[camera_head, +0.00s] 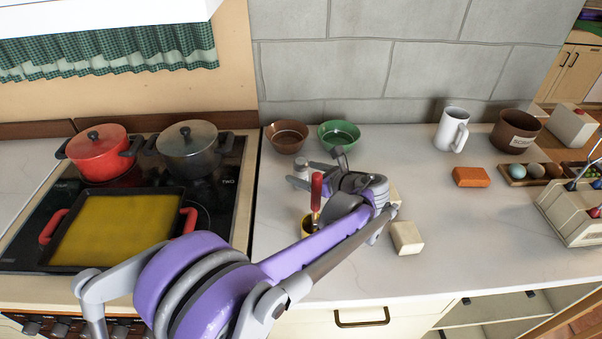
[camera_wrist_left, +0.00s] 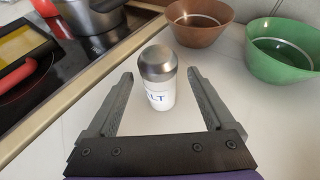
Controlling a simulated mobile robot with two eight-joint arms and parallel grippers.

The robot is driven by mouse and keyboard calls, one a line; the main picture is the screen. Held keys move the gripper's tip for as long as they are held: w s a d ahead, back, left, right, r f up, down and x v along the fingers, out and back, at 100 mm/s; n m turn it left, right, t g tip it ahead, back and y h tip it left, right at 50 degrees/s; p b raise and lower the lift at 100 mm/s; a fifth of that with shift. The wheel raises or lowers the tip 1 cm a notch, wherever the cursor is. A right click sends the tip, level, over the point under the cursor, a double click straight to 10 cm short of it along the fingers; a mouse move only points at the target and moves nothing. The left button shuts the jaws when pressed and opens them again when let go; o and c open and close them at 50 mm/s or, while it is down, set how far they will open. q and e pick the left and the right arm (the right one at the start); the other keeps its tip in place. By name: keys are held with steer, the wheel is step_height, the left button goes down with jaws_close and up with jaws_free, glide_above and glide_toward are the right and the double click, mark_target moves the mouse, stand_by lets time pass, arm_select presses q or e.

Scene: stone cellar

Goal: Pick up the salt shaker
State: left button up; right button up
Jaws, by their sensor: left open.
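The salt shaker (camera_wrist_left: 159,79) is a small white cylinder with a rounded metal cap and blue lettering. In the left wrist view it stands upright between and just beyond the fingers of my left gripper (camera_wrist_left: 163,100). The fingers are spread on both sides and do not appear to touch it. In the head view the shaker (camera_head: 301,168) is small, on the counter right of the stove. There my left gripper (camera_head: 312,177) reaches toward it, its fingers only partly visible. My right gripper is in neither view.
A brown bowl (camera_head: 287,137) and a green bowl (camera_head: 339,135) stand behind the shaker. Pots and a yellow-filled pan (camera_head: 115,230) are on the stove.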

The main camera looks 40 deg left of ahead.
arm_select(q)
steer(key=shift+x, duration=1.05)
steer(key=shift+c, duration=0.2)
jaws_close()
